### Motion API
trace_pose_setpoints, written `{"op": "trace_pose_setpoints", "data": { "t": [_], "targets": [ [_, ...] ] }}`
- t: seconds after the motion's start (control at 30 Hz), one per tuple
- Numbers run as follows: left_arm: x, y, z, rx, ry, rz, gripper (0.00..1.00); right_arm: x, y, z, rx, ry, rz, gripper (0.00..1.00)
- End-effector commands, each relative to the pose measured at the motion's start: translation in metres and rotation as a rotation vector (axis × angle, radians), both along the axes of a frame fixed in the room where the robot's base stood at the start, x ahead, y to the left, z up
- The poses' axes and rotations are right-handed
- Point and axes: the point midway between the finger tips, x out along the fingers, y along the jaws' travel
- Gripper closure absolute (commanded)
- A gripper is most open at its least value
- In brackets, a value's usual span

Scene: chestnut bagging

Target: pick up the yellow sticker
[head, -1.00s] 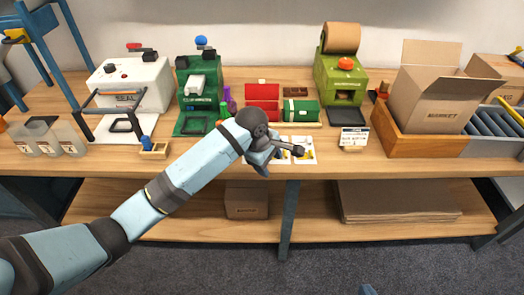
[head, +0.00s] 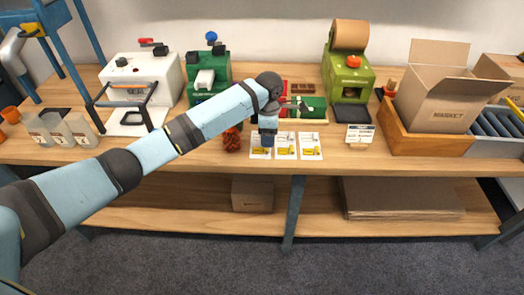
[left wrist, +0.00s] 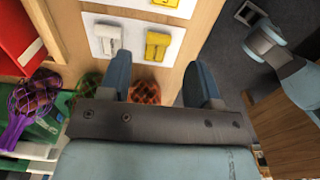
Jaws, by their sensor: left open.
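Three white cards lie in a row near the table's front edge, under and beside my left gripper in the head view. Yellow stickers show on their lower parts: a left one (head: 261,151), a middle one (head: 286,151) and a right one (head: 312,151). In the head view the gripper (head: 268,138) points down by the left card.
An orange net bag (head: 232,140) stands left of the cards; it shows between the fingers in the wrist view (left wrist: 146,91). Purple (left wrist: 34,98) and green (left wrist: 88,84) net bags are near. A small sign (head: 360,134) stands to the right. Machines line the back.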

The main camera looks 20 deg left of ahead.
Motion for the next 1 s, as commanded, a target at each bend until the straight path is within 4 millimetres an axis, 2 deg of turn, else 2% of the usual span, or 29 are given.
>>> {"op": "trace_pose_setpoints", "data": {
  "t": [0.4,0.7,0.93,1.0],
  "targets": [
    [0.0,0.005,-0.05,0.0,0.0,-0.001,0.43,-0.001,0.001,-0.006,-0.004,-0.005,0.006,1.0],
    [0.0,0.005,-0.054,-0.001,-0.001,-0.001,0.43,0.0,0.001,-0.004,-0.004,-0.009,0.006,1.0],
    [0.0,0.005,-0.053,0.0,-0.001,-0.001,0.95,0.0,0.001,-0.004,-0.004,-0.009,0.006,1.0],
    [0.0,0.005,-0.053,0.0,-0.001,-0.001,0.96,0.0,0.001,-0.004,-0.004,-0.009,0.006,1.0]
  ]
}}
